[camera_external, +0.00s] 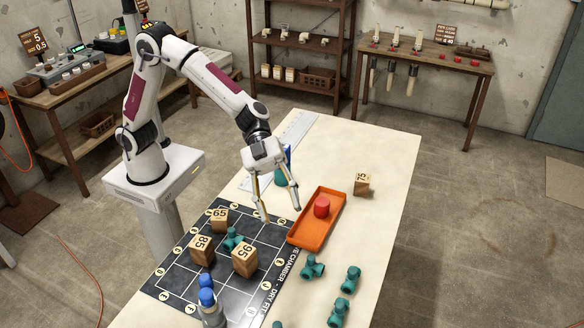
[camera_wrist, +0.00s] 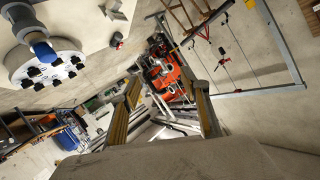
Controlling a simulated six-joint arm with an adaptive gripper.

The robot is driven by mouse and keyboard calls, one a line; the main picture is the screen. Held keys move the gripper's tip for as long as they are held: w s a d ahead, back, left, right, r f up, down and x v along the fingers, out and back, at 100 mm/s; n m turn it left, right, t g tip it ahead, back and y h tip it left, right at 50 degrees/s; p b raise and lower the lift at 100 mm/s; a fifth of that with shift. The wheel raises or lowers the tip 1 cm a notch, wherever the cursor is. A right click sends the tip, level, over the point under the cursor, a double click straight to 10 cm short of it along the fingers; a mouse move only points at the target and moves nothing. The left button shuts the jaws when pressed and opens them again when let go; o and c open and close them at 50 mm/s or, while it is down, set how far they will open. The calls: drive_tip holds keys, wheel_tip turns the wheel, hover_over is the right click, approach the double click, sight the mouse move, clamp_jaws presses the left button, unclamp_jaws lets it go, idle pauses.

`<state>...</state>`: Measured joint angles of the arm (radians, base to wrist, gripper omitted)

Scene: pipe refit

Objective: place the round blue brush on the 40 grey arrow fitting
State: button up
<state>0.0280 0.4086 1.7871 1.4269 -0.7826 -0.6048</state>
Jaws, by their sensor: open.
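My gripper (camera_external: 281,212) is open and empty above the table, between the dark grid mat and the orange tray. Its two spread fingers also show in the wrist view (camera_wrist: 168,84), with nothing held between them. Two round blue-topped pieces stand at the mat's front edge: a rear one (camera_external: 205,281) and a front one (camera_external: 207,297) on a grey body (camera_external: 213,318). I cannot tell which, if either, is the round blue brush. No 40 is readable on any fitting. A blue upright piece with a teal base (camera_external: 281,179) is partly hidden behind my gripper.
Wooden number blocks 65 (camera_external: 220,217), 85 (camera_external: 202,250) and 95 (camera_external: 244,260) stand on the mat (camera_external: 181,281), around a teal fitting (camera_external: 232,239). The orange tray (camera_external: 308,238) holds a red cylinder (camera_external: 322,207). Several teal fittings (camera_external: 312,267) lie right of the mat.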

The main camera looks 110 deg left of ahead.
drive_tip(key=s+a+r+n+t+y, duration=0.35)
drive_tip(key=a+r+n+y, duration=0.3)
drive_tip(key=a+r, duration=0.4)
drive_tip(key=s+a+f+n+y, duration=0.1)
drive_tip(key=s+a+n+y, duration=0.35)
drive_tip(key=s+a, duration=0.45)
drive_tip(key=s+a+f+n+g+y, duration=0.1)
drive_tip(key=s+a+f+g, duration=0.15)
drive_tip(key=s, duration=0.45)
drive_tip(key=s+a+f+n+g+y, duration=0.1)
drive_tip(key=s+a+f+n, duration=0.15)
drive_tip(key=s, duration=0.55)
drive_tip(key=s+d+f+g+h, duration=0.1)
drive_tip(key=s+d+f+g, duration=0.1)
drive_tip(key=s+f, duration=0.2)
drive_tip(key=s+d+f+g+h, duration=0.1)
drive_tip(key=s+f, duration=0.3)
drive_tip(key=s, duration=0.7)
drive_tip(key=shift+d+g, duration=0.4)
drive_tip(key=shift+d, duration=0.15)
drive_tip(key=shift+s, duration=0.1)
